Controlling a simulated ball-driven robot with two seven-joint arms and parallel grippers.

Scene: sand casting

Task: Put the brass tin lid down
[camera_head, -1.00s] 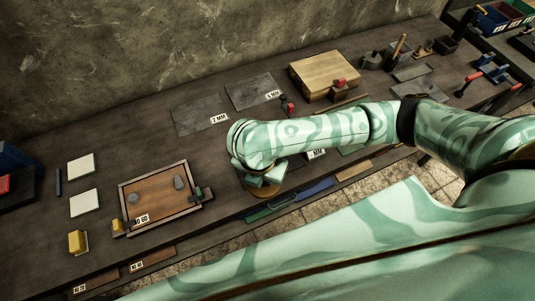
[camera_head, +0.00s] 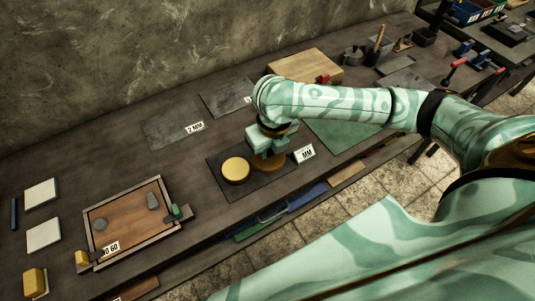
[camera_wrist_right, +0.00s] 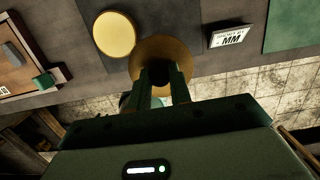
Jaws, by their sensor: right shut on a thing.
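The brass tin lid (camera_head: 270,162) is a round, dull brass disc under my right gripper (camera_head: 268,146). In the right wrist view, the gripper (camera_wrist_right: 163,78) is shut on a dark part at the middle of the lid (camera_wrist_right: 147,52). I cannot tell whether the lid touches the dark mat (camera_head: 262,190) below it. A round yellow-topped tin (camera_head: 235,169) sits on that mat just left of the lid; it also shows in the right wrist view (camera_wrist_right: 114,35). My left gripper is not in view.
A white "MM" label (camera_head: 304,153) stands right of the lid, by a green mat (camera_head: 345,136). A wooden tray (camera_head: 112,245) with grey stones lies to the left. Grey plates (camera_head: 172,131) lie behind. The bench front edge is close.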

